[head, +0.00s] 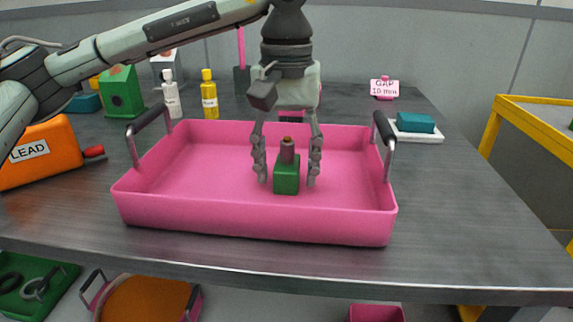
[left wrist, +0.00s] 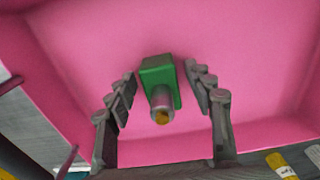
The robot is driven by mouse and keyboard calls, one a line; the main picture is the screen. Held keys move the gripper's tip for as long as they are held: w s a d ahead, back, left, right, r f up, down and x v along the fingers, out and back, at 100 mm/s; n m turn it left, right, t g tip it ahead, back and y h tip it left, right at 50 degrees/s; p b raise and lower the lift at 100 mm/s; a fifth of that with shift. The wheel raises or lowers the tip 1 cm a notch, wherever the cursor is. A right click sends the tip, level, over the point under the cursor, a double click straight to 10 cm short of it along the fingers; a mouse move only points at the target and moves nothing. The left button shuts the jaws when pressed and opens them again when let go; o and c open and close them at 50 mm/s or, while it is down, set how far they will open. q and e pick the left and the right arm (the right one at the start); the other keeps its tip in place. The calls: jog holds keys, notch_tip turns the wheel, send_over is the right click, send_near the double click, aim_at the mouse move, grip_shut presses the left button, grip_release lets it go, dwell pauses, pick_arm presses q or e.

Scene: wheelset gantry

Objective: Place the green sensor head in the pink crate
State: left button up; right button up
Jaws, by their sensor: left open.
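The green sensor head (head: 287,178), a green block with a brown-grey cylinder on top, stands upright inside the pink crate (head: 250,228), right of its middle. My left gripper (head: 287,180) comes down from above into the crate, its fingers open on either side of the sensor head. In the left wrist view the sensor head (left wrist: 160,80) lies between the open fingers (left wrist: 160,88), with visible gaps on both sides. The pink crate floor (left wrist: 250,60) fills most of that view. My right gripper is not in view.
The crate has dark handles (head: 148,119) at both ends. An orange LEAD box (head: 40,153) stands at the left, with a white bottle (head: 172,98) and a yellow bottle (head: 209,97) behind the crate. A teal block (head: 415,123) lies at back right.

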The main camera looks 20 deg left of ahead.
aim_at(288, 145)
pick_arm(q)
jog(key=shift+r, duration=0.55)
notch_tip(288, 145, up, 7)
jog(key=shift+d+r, duration=0.1)
notch_tip(288, 145, up, 3)
jog(key=shift+f+p, duration=0.1)
jog(key=shift+p, duration=0.4)
jog(key=shift+r, duration=0.6)
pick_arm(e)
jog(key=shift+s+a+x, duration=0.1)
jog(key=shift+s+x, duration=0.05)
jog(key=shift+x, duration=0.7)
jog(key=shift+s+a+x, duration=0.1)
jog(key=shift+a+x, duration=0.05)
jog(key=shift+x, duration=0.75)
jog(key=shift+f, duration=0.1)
